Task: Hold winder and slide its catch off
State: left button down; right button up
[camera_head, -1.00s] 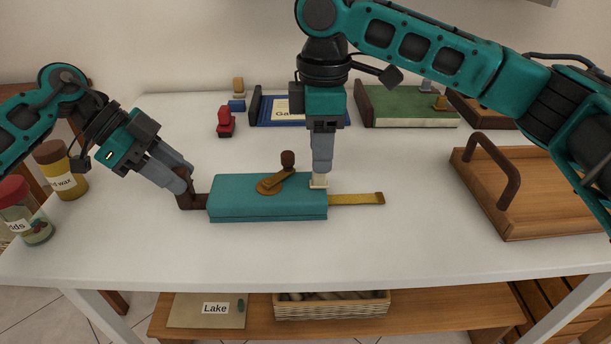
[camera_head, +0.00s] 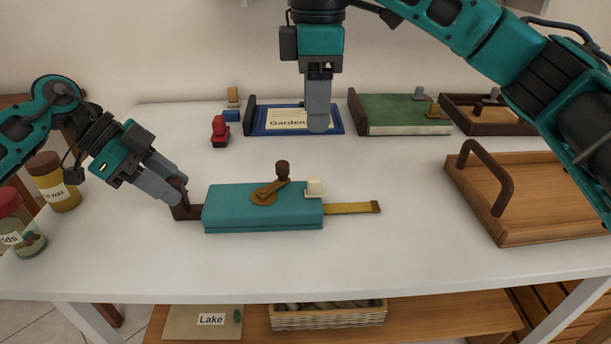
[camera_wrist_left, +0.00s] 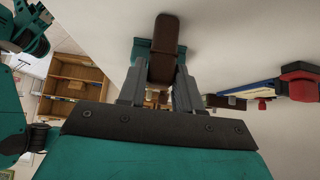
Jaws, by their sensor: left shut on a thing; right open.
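The winder (camera_head: 240,207) is a teal box lying flat on the table, with a brass crank (camera_head: 265,195) and dark knob on top. A yellow strip (camera_head: 350,208) sticks out of its right end. The cream catch (camera_head: 315,187) sits on top near that right end. My left gripper (camera_head: 178,194) is shut on the dark brown handle (camera_head: 188,212) at the winder's left end. The handle also shows between the fingers in the left wrist view (camera_wrist_left: 163,50). My right gripper (camera_head: 318,126) is open and empty, raised above and clear of the catch.
A wooden tray (camera_head: 540,228) with a brown handle stands at the right. A blue book marked Garden (camera_head: 265,122), a green book (camera_head: 400,113) and a red stamp-like piece (camera_head: 220,130) are behind. Two jars (camera_head: 55,190) stand at the left. The table front is clear.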

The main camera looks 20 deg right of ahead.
pick_arm(q)
jog(key=c, duration=0.7)
grip_release()
jog(key=v, duration=1.2)
